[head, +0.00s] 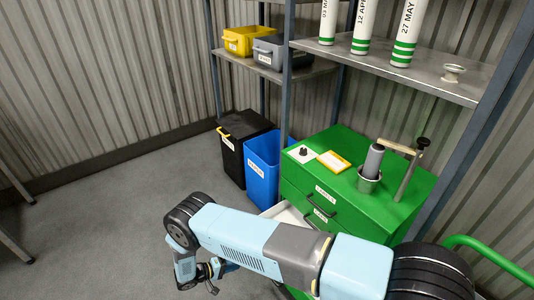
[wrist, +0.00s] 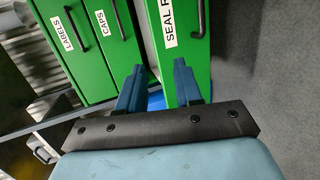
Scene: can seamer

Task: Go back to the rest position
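My arm crosses the lower part of the head view and bends down at the left, where my gripper (head: 218,268) is small and partly hidden by my own links. In the wrist view my gripper (wrist: 158,88) shows two blue fingers standing apart with nothing between them. Ahead of them is the front of a green drawer with a label starting "SEAL" (wrist: 185,25), which stands out from its neighbours. I cannot tell whether a finger touches it. In the head view a pale open drawer (head: 287,214) shows partly behind my arm.
The green cabinet (head: 330,150) carries a seamer with a lever (head: 408,170), a grey cylinder in a metal cup (head: 369,182) and a yellow-edged card (head: 334,161). Blue (head: 262,165) and black (head: 232,155) bins stand left of it.

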